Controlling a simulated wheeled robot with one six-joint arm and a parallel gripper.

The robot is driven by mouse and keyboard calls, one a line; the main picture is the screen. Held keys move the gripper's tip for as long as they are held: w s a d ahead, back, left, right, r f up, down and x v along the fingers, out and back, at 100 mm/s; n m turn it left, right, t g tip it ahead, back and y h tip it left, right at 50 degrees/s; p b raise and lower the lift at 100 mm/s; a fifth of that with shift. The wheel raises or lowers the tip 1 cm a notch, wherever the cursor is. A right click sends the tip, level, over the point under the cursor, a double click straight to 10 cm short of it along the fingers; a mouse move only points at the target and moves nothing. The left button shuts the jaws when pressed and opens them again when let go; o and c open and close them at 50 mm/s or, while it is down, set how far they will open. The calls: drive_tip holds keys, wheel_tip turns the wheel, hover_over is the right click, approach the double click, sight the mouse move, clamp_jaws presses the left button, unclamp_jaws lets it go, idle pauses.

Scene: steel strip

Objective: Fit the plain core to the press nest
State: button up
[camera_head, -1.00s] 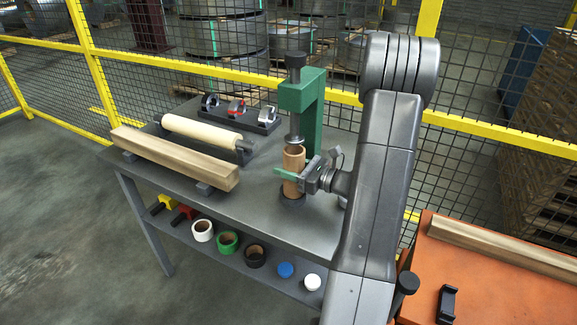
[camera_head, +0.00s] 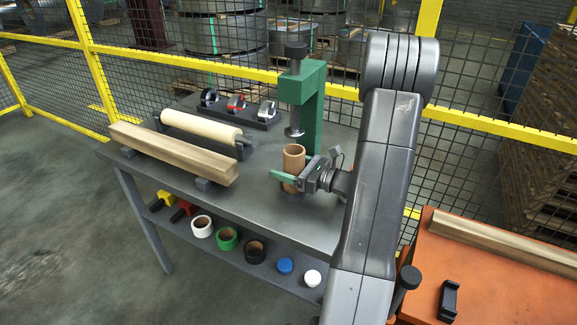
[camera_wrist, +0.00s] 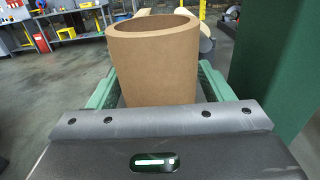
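The plain core (camera_head: 294,153) is a brown cardboard tube standing upright under the ram of the green press (camera_head: 313,110). My gripper (camera_head: 290,180) is shut on it from the right, with a green finger on each side. In the wrist view the core (camera_wrist: 155,65) fills the space between the fingers, its open top rim facing up. The press nest is mostly hidden behind the core and fingers; a dark edge shows below them. I cannot tell whether the core's lower end touches it. The ram's foot is above the core with a small gap.
On the bench (camera_head: 260,215) lie a long beam-like bar (camera_head: 170,152), a cream roll (camera_head: 200,129) and a rack of clamps (camera_head: 237,107). Tape rolls (camera_head: 228,238) and caps sit on the shelf below. The press column stands close behind my gripper; an orange table (camera_head: 490,270) is at right.

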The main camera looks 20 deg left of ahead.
drive_tip(key=shift+d, duration=0.1)
drive_tip(key=d, duration=0.4)
drive_tip(key=s+d+b, duration=0.1)
drive_tip(key=d, duration=0.4)
drive_tip(key=s+d+b, duration=0.1)
drive_tip(key=d, duration=0.3)
drive_tip(key=shift+d, duration=0.25)
drive_tip(key=shift+a, duration=0.1)
drive_tip(key=a, duration=0.4)
drive_tip(key=w+a+p, duration=0.1)
drive_tip(key=a, duration=0.4)
drive_tip(key=w+a+p, duration=0.1)
drive_tip(key=a, duration=0.3)
drive_tip(key=shift+a, duration=0.2)
drive_tip(key=shift+r, duration=0.25)
